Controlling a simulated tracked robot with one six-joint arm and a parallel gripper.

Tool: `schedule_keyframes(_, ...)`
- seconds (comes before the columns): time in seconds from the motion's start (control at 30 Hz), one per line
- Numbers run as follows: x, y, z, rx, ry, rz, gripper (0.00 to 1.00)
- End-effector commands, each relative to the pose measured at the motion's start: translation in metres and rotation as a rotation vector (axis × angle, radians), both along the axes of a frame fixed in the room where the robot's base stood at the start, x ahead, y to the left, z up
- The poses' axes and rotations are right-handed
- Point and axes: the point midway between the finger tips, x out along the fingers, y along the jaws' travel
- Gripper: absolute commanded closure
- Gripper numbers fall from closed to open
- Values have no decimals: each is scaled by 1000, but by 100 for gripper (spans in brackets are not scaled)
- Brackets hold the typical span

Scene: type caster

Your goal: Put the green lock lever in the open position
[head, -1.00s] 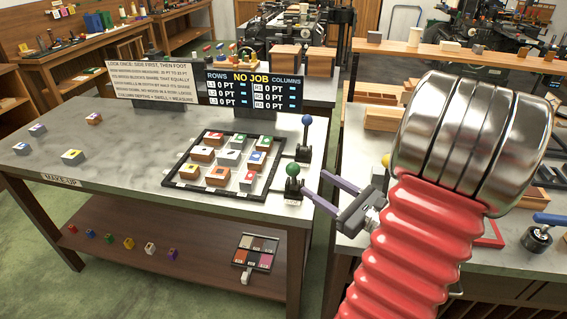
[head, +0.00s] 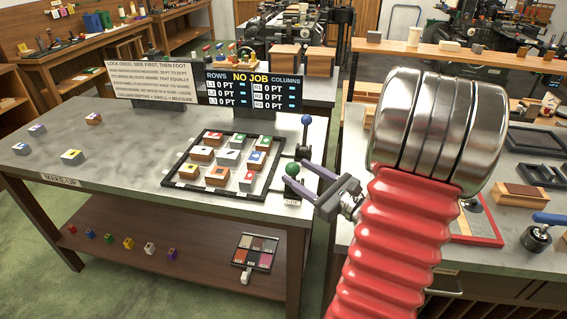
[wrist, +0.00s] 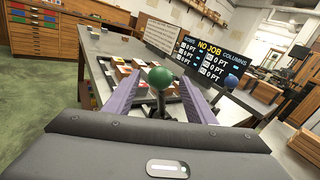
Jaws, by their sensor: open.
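The green lock lever (head: 291,169) stands at the right edge of the make-up table, its green ball knob on top. Its stem is partly hidden by my gripper in the head view. My gripper (head: 297,175) is open, with its purple fingers around the lever. In the wrist view the green knob (wrist: 160,77) shows between the two fingers, with a gap on each side. I cannot tell whether either finger touches the stem. A second lever with a blue knob (head: 306,120) stands behind it, and its knob also shows in the wrist view (wrist: 231,81).
A black frame (head: 180,186) holding several coloured-top blocks lies left of the levers. A NO JOB display (head: 252,91) and an instruction sign (head: 150,83) stand behind it. Another bench with trays (head: 542,140) is at the right. The table's left middle is mostly clear.

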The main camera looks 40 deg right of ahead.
Motion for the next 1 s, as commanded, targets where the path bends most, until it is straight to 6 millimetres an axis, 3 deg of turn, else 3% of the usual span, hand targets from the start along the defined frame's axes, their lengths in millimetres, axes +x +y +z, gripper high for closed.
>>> schedule_keyframes(0.53, 63, 5, 0, 0, 0, 2, 50)
schedule_keyframes(1.0, 72, 5, 0, 1, 0, 0, 50)
